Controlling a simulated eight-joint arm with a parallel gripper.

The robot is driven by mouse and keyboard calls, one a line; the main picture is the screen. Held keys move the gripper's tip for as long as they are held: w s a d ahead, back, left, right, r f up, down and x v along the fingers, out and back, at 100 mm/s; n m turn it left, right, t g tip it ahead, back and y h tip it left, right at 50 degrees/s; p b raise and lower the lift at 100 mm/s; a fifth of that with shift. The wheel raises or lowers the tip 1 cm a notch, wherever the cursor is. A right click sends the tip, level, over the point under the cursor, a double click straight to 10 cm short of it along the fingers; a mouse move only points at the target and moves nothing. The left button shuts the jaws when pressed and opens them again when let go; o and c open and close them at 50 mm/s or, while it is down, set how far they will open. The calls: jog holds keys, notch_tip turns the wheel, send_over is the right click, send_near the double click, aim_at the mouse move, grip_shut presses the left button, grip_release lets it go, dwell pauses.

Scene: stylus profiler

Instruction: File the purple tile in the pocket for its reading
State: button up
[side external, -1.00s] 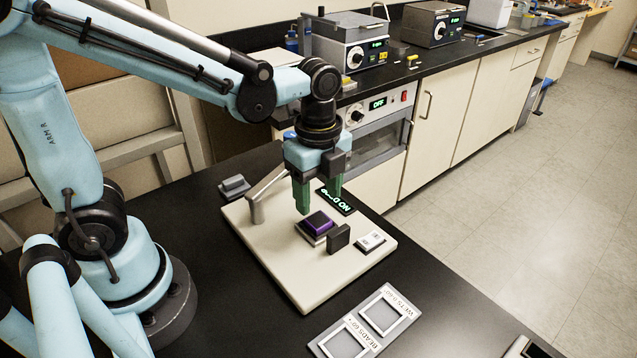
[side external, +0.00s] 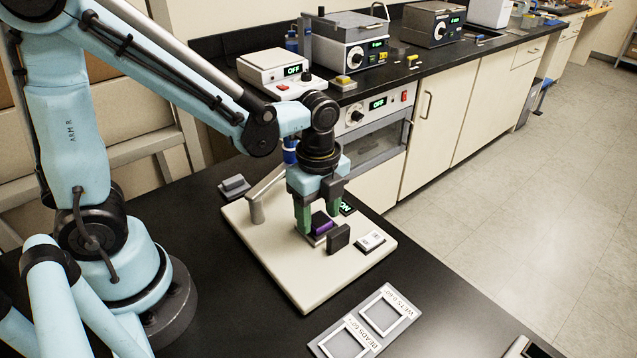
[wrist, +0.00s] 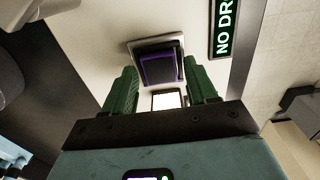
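The purple tile (side external: 324,225) lies on a small raised stage on the cream profiler base (side external: 298,272). In the wrist view the purple tile (wrist: 160,69) sits between and beyond the green fingers. My gripper (side external: 318,223) is open and low over the stage, its fingers on either side of the tile; gaps show between tile and fingers in the wrist view. The profiler display (wrist: 224,28) shows "NO DR…", cut off. A grey holder with two empty framed pockets, a near pocket (side external: 347,345) and a far pocket (side external: 383,316), lies in front; its labels are upside down and only partly legible.
On the base, a dark upright block (side external: 339,238) and a white switch (side external: 369,242) stand close right of the stage. A metal stylus arm (side external: 262,198) rises at the left. A small grey block (side external: 234,187) lies behind.

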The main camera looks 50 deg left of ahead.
aim_at(319, 220)
grip_shut()
jog(key=shift+r, duration=3)
jog(key=s+d, duration=0.1)
jog(key=d, duration=0.2)
jog(key=s+d, duration=0.1)
jog(key=d, duration=0.3)
jog(key=s+d+f, duration=0.1)
jog(key=s+d, duration=0.1)
jog(key=d, duration=0.2)
jog(key=shift+d, duration=0.2)
jog(key=s+d+f, duration=0.1)
jog(key=s+d, duration=0.5)
jog(key=d, duration=0.1)
jog(key=shift+s+d, duration=0.3)
